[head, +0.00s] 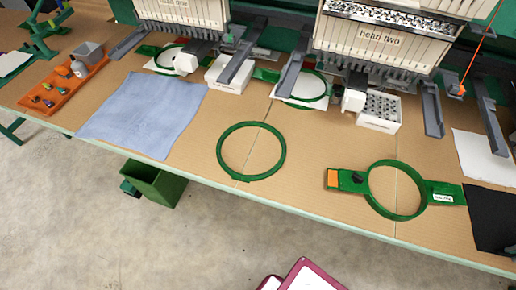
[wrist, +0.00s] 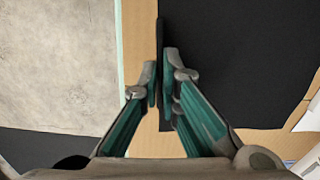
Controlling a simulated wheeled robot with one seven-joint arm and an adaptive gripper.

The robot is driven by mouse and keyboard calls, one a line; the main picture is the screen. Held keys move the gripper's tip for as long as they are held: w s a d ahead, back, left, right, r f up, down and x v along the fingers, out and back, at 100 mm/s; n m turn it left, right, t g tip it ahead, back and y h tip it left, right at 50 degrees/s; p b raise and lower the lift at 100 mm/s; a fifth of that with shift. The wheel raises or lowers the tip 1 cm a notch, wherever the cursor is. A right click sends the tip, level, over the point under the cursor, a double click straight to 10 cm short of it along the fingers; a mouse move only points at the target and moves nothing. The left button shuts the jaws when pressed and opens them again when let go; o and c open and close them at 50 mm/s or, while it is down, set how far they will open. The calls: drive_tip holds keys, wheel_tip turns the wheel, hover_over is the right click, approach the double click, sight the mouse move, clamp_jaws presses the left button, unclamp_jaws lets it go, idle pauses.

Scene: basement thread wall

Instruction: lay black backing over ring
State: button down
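The black backing (head: 492,218) is a dark sheet at the right end of the table, cut off by the head view's edge. In the wrist view the black backing (wrist: 245,60) spreads to the right of the fingers. My gripper (wrist: 160,80) has its teal fingers close together with a thin black edge of the backing between the tips. A plain green ring (head: 222,150) lies flat on the table's middle. A green hoop with side brackets (head: 440,190) lies between it and the backing.
A white sheet (head: 485,155) lies behind the backing. A blue cloth (head: 145,112) and an orange tray (head: 40,106) are on the left. Embroidery heads (head: 380,40) with grey arms stand along the back. A green bin (head: 155,183) stands on the floor in front.

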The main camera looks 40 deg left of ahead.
drive_tip(key=shift+r+p, duration=1.15)
drive_tip(key=shift+r, duration=1.4)
